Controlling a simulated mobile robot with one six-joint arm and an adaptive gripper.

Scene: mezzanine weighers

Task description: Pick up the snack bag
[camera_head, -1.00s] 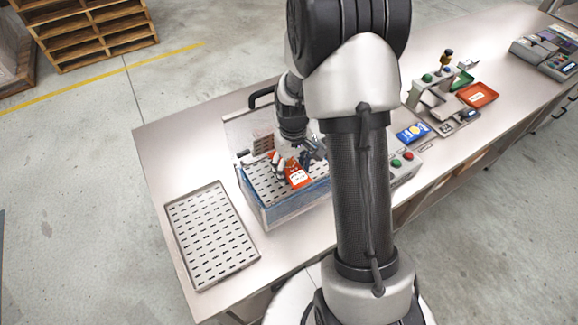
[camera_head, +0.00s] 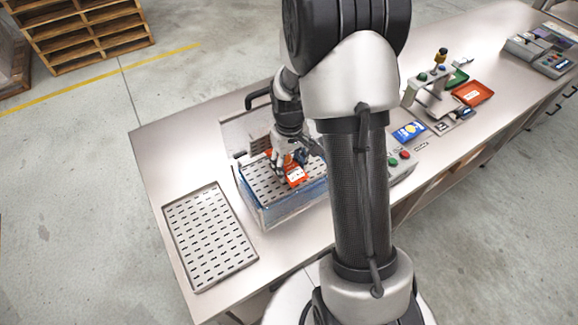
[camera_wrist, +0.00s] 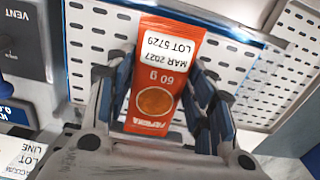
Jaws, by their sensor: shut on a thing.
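In the head view the bag (camera_head: 296,177) shows at my gripper (camera_head: 287,165), inside a clear-walled chamber (camera_head: 282,217) with a slotted floor. The arm hides part of the chamber's right side. I cannot tell whether the bag still touches the chamber floor.
An empty slotted tray (camera_head: 210,237) lies on the table left of the chamber. A blue and yellow packet (camera_head: 409,131), a button box (camera_head: 400,165) and a red tray (camera_head: 472,93) stand to the right. The chamber walls surround my gripper closely.

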